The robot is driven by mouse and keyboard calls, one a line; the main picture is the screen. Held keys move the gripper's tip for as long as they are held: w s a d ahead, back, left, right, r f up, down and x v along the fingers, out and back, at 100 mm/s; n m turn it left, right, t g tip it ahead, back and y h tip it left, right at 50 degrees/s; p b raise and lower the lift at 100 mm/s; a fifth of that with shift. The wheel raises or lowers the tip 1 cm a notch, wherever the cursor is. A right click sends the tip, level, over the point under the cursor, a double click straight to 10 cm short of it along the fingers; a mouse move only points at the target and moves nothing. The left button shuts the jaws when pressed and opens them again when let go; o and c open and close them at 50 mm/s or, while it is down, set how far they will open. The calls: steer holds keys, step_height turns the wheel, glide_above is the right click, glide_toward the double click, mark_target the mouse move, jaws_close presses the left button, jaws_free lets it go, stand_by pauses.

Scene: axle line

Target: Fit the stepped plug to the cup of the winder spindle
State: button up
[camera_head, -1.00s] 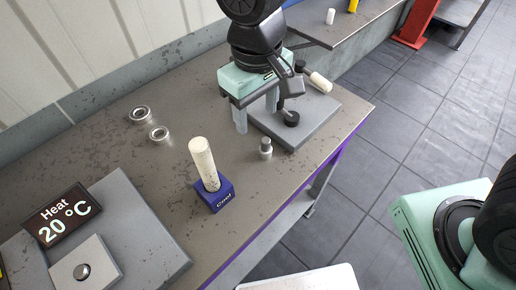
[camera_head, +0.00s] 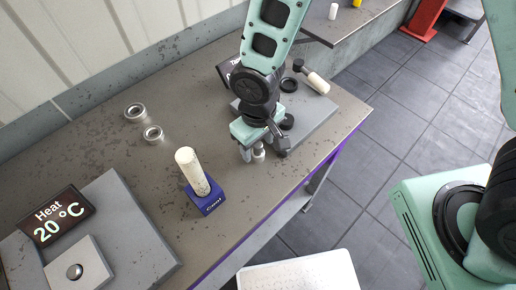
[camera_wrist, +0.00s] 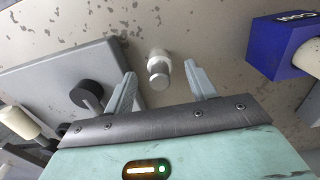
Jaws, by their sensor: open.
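The stepped plug, a small light metal cylinder with a narrower top (camera_head: 259,154), stands on the bench in front of the grey plate. In the wrist view the plug (camera_wrist: 159,70) lies between the fingertips, with gaps on both sides. My gripper (camera_head: 253,155) is open and low over it; in the wrist view its two fingers (camera_wrist: 160,74) are spread and empty. On the grey plate (camera_head: 318,128) are a black round part (camera_head: 287,122), a dark ring (camera_head: 289,85) and a cream cylinder with a black end (camera_head: 317,82). I cannot tell which is the spindle's cup; my arm hides part of the plate.
A blue block marked Cool (camera_head: 208,200) holds an upright cream rod (camera_head: 191,171) left of my gripper. Two metal rings (camera_head: 135,112) lie farther left. A heater with a 20 °C display (camera_head: 54,216) is at lower left.

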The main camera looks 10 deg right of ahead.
mark_target(258, 151)
steer(key=shift+f+p, duration=0.3)
steer(key=shift+f, duration=1.35)
steer(key=shift+c, duration=0.4)
steer(key=c, duration=1.1)
steer(key=shift+r, duration=0.1)
